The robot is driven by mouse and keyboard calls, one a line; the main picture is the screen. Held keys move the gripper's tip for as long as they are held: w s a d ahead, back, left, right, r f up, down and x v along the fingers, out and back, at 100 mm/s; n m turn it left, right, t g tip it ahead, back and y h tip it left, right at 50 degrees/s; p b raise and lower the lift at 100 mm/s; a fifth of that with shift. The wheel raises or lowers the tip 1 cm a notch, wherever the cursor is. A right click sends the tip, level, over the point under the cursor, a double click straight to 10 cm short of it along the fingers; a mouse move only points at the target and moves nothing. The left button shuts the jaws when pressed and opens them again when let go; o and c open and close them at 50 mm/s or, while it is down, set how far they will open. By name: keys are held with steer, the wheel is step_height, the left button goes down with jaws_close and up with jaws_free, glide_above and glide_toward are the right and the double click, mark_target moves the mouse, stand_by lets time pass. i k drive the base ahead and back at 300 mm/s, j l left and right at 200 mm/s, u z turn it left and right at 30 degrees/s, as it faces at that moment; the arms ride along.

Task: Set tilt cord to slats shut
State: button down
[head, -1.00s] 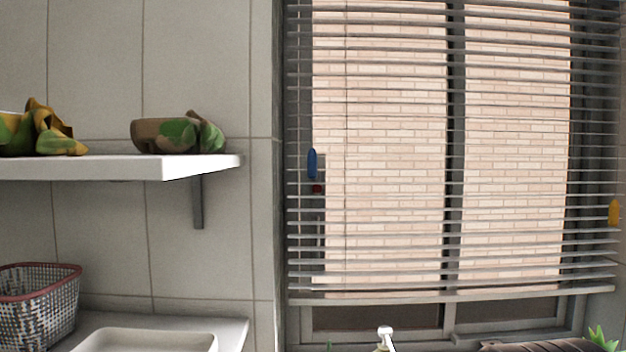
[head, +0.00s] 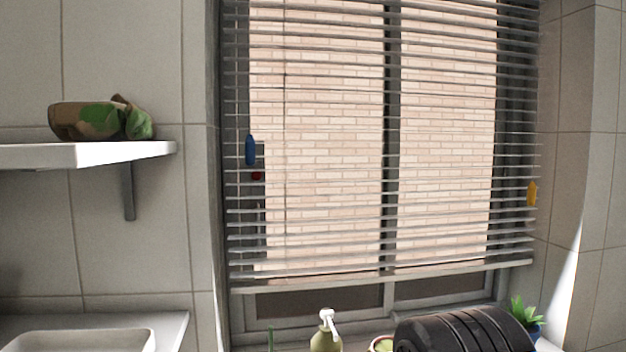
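The venetian blind (head: 340,272) hangs over the window with its slats open; the brick wall outside shows through the gaps. A blue pull (head: 250,149) hangs at the blind's left side, with a small red piece (head: 256,175) just below it. An orange-yellow pull (head: 532,193) hangs at the right edge. I cannot tell from this view which pull belongs to the tilt cord; the thin cords are hard to make out. My gripper is not in view, and nothing is seen touching the blind or the pulls.
A white shelf (head: 90,155) with a camouflage-patterned item (head: 85,121) juts from the left wall. Below the window stand a soap bottle (head: 326,338), a dark ribbed object (head: 455,333) and a green plant (head: 526,311). A white basin (head: 85,340) is at lower left.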

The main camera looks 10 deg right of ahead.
mark_target(531, 189)
steer(key=j+z, duration=0.15)
steer(key=z, duration=0.35)
steer(key=k+j+z, duration=0.1)
steer(key=z, duration=0.4)
steer(key=k+j+z, duration=0.1)
steer(key=z, duration=0.4)
steer(key=k+l, duration=0.15)
steer(key=l, duration=0.15)
steer(key=k+l, duration=0.15)
steer(key=l, duration=0.15)
steer(key=i+l+u, duration=0.6)
steer(key=i+l, duration=0.15)
steer(key=l, duration=0.1)
